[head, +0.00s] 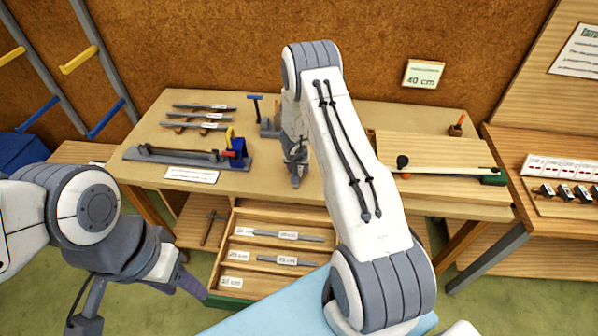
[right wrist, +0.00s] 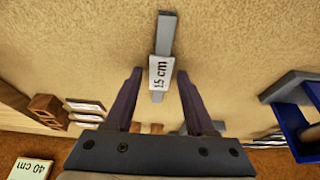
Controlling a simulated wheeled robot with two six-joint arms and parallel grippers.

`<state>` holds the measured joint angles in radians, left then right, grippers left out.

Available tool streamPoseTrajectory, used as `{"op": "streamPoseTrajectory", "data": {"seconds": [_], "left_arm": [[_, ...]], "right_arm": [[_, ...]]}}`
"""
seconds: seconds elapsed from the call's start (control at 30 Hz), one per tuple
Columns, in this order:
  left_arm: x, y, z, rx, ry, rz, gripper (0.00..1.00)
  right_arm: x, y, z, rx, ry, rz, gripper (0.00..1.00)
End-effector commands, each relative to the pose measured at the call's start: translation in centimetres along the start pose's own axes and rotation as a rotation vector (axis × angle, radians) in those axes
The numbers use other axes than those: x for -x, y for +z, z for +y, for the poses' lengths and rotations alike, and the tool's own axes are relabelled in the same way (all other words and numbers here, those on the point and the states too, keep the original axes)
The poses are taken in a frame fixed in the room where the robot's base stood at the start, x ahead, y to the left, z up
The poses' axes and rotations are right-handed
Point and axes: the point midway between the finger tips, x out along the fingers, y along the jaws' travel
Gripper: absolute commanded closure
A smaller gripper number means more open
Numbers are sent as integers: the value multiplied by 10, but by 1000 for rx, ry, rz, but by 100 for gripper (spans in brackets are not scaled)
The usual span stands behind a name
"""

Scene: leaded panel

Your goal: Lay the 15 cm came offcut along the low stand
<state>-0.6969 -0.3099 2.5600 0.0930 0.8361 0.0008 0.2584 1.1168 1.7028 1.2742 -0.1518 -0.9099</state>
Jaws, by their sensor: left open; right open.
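The came offcut, a thin grey strip with a white "15 cm" label (right wrist: 161,72), lies on the tan bench top in the right wrist view. My right gripper (right wrist: 160,85) is open, its two dark fingers apart on either side of the strip's labelled part. Whether they touch it I cannot tell. In the head view my right gripper (head: 297,180) points down over the bench, and my arm hides the offcut. My left gripper (head: 140,310) is open and empty, low at the left, off the bench. Low brown supports (head: 178,126) carry several grey strips; I cannot tell whether these are the low stand.
A grey fixture with a blue block (head: 236,150) stands left of my right gripper. An open drawer (head: 228,240) with labelled strips is below the bench front. A wooden board (head: 440,150) lies at the right. A "40 cm" sign (head: 423,75) hangs behind.

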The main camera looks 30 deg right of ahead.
Motion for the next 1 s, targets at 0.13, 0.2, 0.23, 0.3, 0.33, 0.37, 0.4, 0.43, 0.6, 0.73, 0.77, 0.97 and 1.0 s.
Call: {"op": "streamPoseTrajectory", "data": {"seconds": [0.13, 0.2, 0.23, 0.3, 0.33, 0.37, 0.4, 0.43, 0.6, 0.73, 0.77, 0.97, 1.0], "left_arm": [[0, 0, 0, 0, 0, 0, 50], [0, 0, 0, 0, 0, 0, 50], [0, 0, 0, 0, 0, 0, 50], [0, 0, 0, 0, 0, 0, 50], [0, 0, 0, 0, 0, 0, 50], [0, 0, 0, 0, 0, 0, 50], [0, 0, 0, 0, 0, 0, 50], [0, 0, 0, 0, 0, 0, 50], [4, 0, 0, 0, 0, 0, 50], [13, -1, 1, -2, 0, 0, 50], [15, -1, 1, -2, 0, 0, 50], [17, -1, 1, -4, 0, 1, 50], [12, -1, 1, -4, 0, 0, 50]], "right_arm": [[0, 0, 0, 0, 0, 0, 95], [0, 0, 0, 0, 0, 0, 100], [0, 0, 0, 0, 0, 0, 100], [0, 0, 0, 0, 0, 0, 100], [0, 0, 0, 0, 0, 0, 100], [0, 0, 0, 0, 0, 0, 100], [0, 0, 0, 0, 0, 0, 100], [0, 0, 0, 0, 0, 0, 100], [6, -3, 0, 1, 0, 1, 100], [19, -8, 0, 0, 0, 0, 100], [23, -9, 0, -1, 0, 1, 100], [40, -15, 8, -2, 1, 1, 100], [43, -14, 14, -1, 1, 2, 100]]}}
